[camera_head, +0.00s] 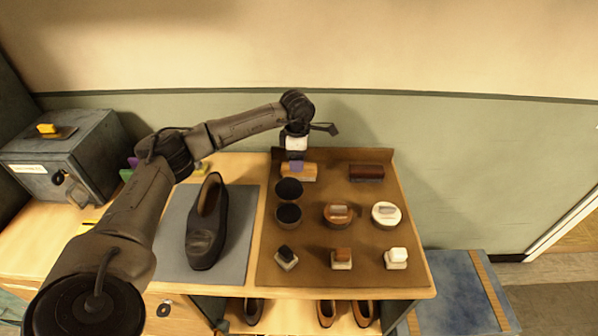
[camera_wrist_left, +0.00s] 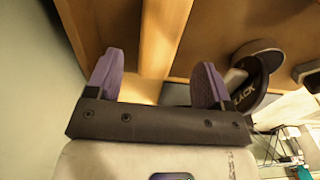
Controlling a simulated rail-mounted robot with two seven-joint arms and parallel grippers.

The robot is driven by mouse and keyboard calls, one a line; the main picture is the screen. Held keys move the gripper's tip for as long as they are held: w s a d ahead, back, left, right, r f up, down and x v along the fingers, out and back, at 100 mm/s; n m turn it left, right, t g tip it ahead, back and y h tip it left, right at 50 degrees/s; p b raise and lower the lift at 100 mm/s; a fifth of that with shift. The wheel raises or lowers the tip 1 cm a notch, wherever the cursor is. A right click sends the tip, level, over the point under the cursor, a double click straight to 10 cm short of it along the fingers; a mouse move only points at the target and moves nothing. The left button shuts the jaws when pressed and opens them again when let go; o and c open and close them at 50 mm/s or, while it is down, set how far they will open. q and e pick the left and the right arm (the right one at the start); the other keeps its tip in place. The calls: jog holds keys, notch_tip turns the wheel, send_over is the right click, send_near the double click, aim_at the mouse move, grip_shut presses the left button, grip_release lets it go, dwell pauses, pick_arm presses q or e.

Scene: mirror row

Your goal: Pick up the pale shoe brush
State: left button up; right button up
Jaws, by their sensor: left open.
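The pale shoe brush (camera_head: 300,173) lies at the back left of the brown mat, its length running left to right. In the left wrist view, the tan strip (camera_wrist_left: 165,35) at the top middle appears to be the brush. My left gripper (camera_head: 297,161) is at the brush, pointing down, and partly hides its back. Its purple fingers (camera_wrist_left: 157,85) are open, with the strip's near end lying ahead between them. I cannot tell whether they touch it. My right gripper is not in view.
A dark brush (camera_head: 366,172) lies to the right on the mat (camera_head: 320,265). Black tins (camera_head: 289,189) stand just in front of the pale brush; one shows close by in the wrist view (camera_wrist_left: 250,88). A dark shoe (camera_head: 206,225) is to the left. The wall is close behind.

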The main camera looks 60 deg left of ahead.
pick_arm(q)
jog(key=shift+a+f, duration=0.1)
jog(key=shift+f, duration=2.2)
jog(key=c, duration=1.1)
jog(key=shift+r, duration=0.1)
notch_tip(320, 180, up, 4)
jog(key=shift+r, duration=0.15)
jog(key=shift+w+d+r, duration=0.1)
jog(key=shift+d+r, duration=1)
jog(key=shift+d, duration=0.85)
jog(key=shift+w+d+r, duration=0.15)
jog(key=shift+d+r, duration=0.95)
jog(key=shift+d, duration=0.85)
jog(key=shift+w+d+r, duration=0.1)
jog(key=shift+d+r, duration=1)
jog(key=shift+d, duration=0.85)
